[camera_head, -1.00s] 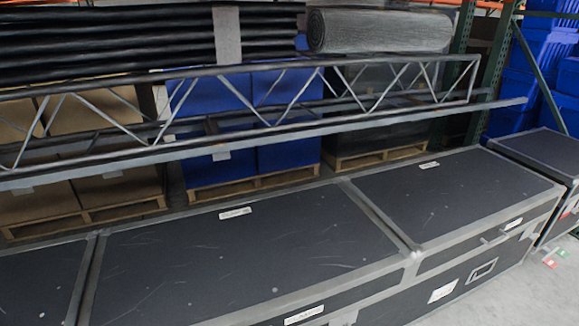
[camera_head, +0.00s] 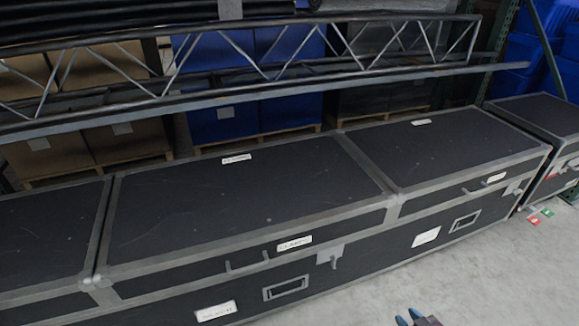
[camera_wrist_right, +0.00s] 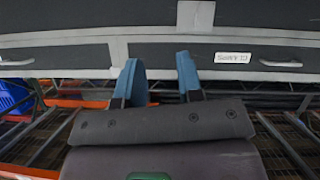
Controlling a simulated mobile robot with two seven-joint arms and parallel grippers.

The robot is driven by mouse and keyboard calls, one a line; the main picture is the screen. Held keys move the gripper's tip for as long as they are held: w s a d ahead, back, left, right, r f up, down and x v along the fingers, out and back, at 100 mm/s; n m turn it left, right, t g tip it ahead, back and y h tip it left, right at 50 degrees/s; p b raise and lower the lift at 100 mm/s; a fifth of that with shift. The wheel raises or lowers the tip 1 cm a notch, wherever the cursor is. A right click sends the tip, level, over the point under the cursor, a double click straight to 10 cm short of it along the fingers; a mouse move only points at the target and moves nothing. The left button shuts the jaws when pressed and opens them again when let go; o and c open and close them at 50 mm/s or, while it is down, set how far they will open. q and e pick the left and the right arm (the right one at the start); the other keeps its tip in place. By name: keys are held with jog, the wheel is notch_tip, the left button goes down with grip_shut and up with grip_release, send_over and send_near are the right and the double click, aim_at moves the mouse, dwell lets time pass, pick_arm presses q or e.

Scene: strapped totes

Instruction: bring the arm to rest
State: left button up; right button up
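My right gripper (camera_head: 408,317) just enters the bottom edge of the head view, over bare floor in front of the cases. A dark case with grey edging (camera_wrist_right: 65,57) lies beyond the fingertips in that view. My left gripper is in neither view.
A row of black cases with grey edges (camera_head: 260,212) spans the head view. A metal truss (camera_head: 290,75) runs above and behind them. Blue totes (camera_head: 222,122) on pallets stand behind.

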jog(key=d+r, duration=0.1)
jog(key=d, duration=0.3)
jog(key=s+a+r+n+g+h, duration=0.1)
jog(key=s+r, duration=0.1)
jog(key=s, duration=0.6)
jog(key=s+a+r+g, duration=0.1)
jog(key=s, duration=0.8)
jog(key=s+r+n+g+h, duration=0.1)
jog(key=s+r+g, duration=0.1)
jog(key=s+r, duration=1.1)
jog(key=shift+a+f+m+t+h, duration=0.65)
jog(key=shift+a+f+m, duration=0.3)
jog(key=shift+a+m, duration=1.9)
pick_arm(q)
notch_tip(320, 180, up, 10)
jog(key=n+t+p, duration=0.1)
jog(key=p, duration=1.2)
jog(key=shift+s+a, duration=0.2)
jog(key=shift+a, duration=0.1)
pick_arm(e)
notch_tip(320, 180, up, 10)
jog(key=t, duration=0.1)
jog(key=shift+w+a, duration=0.25)
jog(key=shift+a, duration=0.15)
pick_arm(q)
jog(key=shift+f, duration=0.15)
pick_arm(e)
jog(key=shift+s+f+m+h, duration=0.1)
jog(key=shift+m+h, duration=0.15)
